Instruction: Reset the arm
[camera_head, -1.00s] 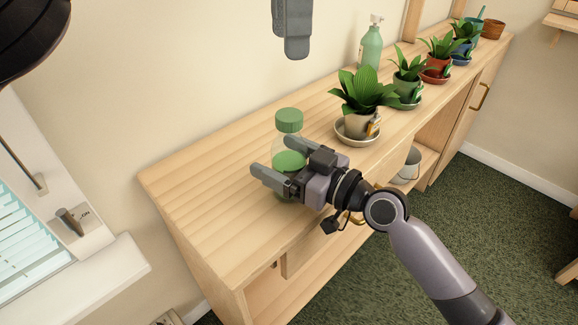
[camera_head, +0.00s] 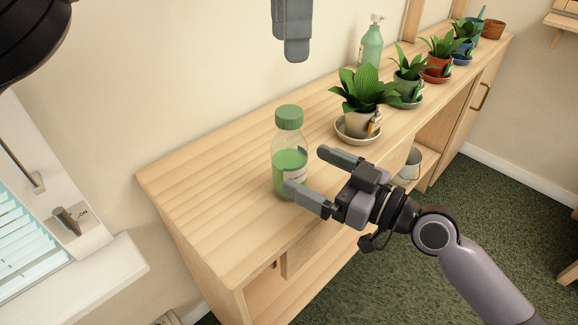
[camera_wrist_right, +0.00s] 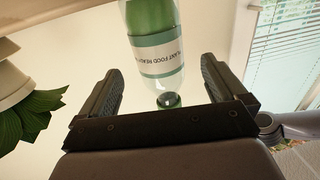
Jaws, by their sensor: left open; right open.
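My right gripper (camera_head: 306,171) is open and empty at the front edge of the wooden cabinet top. Its fingers point toward a clear bottle (camera_head: 289,163) with a green cap and green contents, which stands upright on the cabinet. One fingertip overlaps the bottle's lower right side in the head view; I cannot tell if it touches.
The wooden cabinet (camera_head: 200,190) has clear room left of the bottle. A potted plant (camera_head: 362,103) on a saucer stands right of the bottle, with more pots behind. A green pump bottle (camera_head: 371,45) stands near the wall. A window sill (camera_head: 95,280) is at the left.

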